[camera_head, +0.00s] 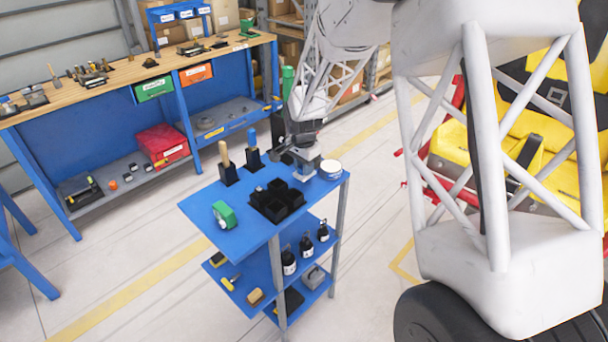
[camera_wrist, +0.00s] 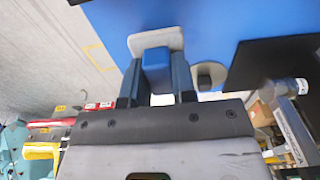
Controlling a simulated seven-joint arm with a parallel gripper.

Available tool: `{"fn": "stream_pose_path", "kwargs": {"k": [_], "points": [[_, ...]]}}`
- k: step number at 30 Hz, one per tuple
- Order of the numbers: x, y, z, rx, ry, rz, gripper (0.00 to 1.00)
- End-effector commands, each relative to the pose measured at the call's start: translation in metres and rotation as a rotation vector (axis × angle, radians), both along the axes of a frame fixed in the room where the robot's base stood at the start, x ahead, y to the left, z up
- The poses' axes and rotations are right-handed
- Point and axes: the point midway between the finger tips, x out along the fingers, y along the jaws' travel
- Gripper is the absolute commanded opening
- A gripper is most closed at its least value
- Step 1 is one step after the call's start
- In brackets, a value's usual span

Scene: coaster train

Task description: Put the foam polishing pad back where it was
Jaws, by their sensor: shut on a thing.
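My gripper (camera_wrist: 157,88) is shut on a blue block backed by a wider pale grey plate, which looks like the foam polishing pad (camera_wrist: 155,41). In the head view my gripper (camera_head: 305,152) is over the back right part of the blue cart top (camera_head: 192,208). The pale held piece (camera_head: 309,172) shows below it, close to the surface. I cannot tell whether it touches the cart.
A round white tin (camera_head: 331,168) stands just right of the held piece. A black compartment tray (camera_head: 277,201) is to its left front. A green item (camera_head: 223,214) and upright tools in black holders (camera_head: 228,171) stand farther left.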

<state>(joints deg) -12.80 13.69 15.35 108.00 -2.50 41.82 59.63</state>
Motion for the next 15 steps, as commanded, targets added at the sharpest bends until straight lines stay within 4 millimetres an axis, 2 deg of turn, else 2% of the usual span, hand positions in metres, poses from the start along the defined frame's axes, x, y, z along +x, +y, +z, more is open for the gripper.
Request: {"fn": "stream_pose_path", "kwargs": {"k": [9, 15], "points": [[0.0, 0.0, -0.03, -0.001, 0.001, 0.0, 0.03], [0.0, 0.0, -0.032, 0.0, 0.0, 0.0, 0.03]]}}
